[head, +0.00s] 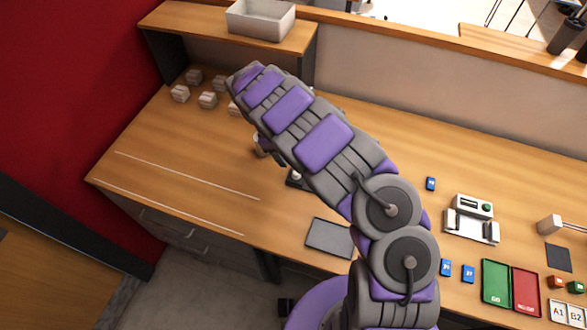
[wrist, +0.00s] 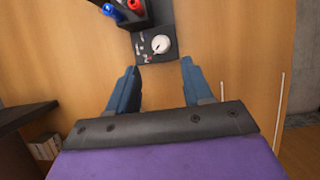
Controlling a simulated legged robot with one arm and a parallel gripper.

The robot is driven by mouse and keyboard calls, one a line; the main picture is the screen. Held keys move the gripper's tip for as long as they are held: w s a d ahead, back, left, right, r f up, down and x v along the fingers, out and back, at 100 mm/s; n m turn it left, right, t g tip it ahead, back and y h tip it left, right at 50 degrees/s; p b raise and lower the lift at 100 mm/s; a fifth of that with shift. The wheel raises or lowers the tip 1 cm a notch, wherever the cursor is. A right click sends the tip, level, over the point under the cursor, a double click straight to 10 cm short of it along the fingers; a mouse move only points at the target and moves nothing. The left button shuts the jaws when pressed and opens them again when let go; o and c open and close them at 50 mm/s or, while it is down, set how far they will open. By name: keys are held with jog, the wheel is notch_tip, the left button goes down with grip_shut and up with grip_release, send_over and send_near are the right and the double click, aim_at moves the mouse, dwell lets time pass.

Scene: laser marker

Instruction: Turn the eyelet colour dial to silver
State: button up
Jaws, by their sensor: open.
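In the wrist view a round white dial (wrist: 161,44) sits on a small black panel (wrist: 171,71), with small coloured marks to its left that are too small to read. My gripper (wrist: 158,68) is open and empty. Its two blue fingers point toward the panel, one on each side of it in the picture, and the dial shows just beyond the fingertips. No contact with the dial shows. Which colour the dial is set to cannot be told. In the head view my arm hides the dial.
A black holder with a blue piece (wrist: 108,9) and a red piece (wrist: 134,5) stands beside the panel. In the head view, several small blocks (head: 207,99) lie at the back left. A grey pad (head: 330,238) lies near the front edge. The left tabletop (head: 165,150) is mostly clear.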

aim_at(295, 172)
jog(key=x, duration=0.8)
jog(key=shift+d, duration=0.1)
jog(key=shift+c, duration=0.5)
grip_shut()
